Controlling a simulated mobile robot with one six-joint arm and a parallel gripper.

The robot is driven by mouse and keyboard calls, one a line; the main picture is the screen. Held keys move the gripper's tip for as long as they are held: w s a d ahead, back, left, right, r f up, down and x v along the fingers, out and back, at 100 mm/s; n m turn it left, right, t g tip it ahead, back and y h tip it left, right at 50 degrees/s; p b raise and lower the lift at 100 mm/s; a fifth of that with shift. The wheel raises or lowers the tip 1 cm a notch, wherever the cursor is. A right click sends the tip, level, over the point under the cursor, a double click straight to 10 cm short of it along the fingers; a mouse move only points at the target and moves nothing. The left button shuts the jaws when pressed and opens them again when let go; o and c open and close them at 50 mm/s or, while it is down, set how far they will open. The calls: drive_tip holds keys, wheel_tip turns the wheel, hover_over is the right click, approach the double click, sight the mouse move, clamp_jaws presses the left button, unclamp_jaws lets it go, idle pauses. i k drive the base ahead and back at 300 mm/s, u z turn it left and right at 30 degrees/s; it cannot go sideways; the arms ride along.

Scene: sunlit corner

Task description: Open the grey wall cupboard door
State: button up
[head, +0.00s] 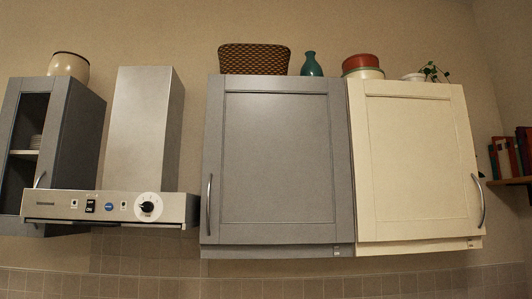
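The grey wall cupboard door (275,160) is in the middle of the head view. It is a framed panel and looks shut. Its curved metal handle (209,205) is upright at the door's lower left edge. My gripper is not in view.
A grey cupboard (60,120) with a dark interior is far left. A woven basket, vase and pots stand on top.

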sight(277, 165)
drive_tip(key=k, duration=0.5)
drive_tip(key=u, duration=0.4)
drive_tip(key=i, duration=1.65)
drive_tip(key=z, duration=0.85)
